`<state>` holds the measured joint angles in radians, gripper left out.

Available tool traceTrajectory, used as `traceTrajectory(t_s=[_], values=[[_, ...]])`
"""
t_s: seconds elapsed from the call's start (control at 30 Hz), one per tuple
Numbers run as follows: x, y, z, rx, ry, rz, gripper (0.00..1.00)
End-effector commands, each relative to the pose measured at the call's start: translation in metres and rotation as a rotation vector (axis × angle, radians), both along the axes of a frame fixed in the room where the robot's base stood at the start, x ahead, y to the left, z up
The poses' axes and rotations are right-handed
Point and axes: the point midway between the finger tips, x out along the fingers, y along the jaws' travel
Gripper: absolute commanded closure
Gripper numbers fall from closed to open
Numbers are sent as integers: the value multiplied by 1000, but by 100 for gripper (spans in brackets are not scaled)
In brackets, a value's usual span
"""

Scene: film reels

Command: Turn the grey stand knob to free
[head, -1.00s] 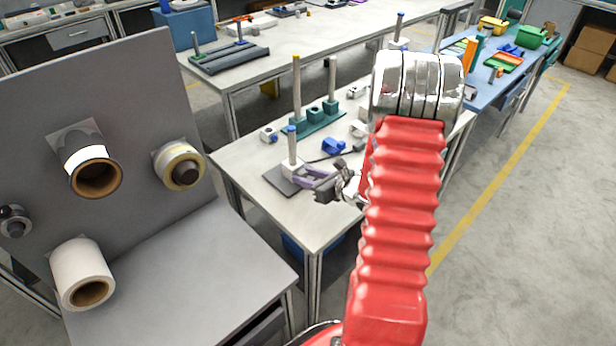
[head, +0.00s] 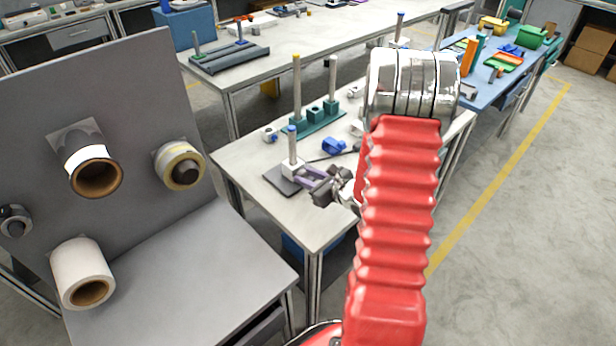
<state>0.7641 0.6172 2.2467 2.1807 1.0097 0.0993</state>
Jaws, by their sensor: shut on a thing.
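The grey stand is a dark plate (head: 278,180) with a pale block (head: 292,168) and an upright grey post (head: 292,146) with a blue top. My gripper (head: 304,178), with purple-grey fingers, reaches in from the right at the block's right side. The fingers are shut on the stand's knob, which they hide. I cannot read the knob's setting.
Behind is a teal stand (head: 310,124) with two tall posts. A blue part (head: 333,146) and small white parts lie nearby on the table (head: 240,150). A grey panel (head: 130,110) with rolls stands at left.

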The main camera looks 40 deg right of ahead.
Motion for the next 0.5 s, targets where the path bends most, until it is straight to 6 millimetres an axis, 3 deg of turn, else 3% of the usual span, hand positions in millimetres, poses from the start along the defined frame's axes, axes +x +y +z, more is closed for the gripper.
traceTrajectory(t_s=[0.5], values=[[0, 1, 0, -76, -11, 2, 96]])
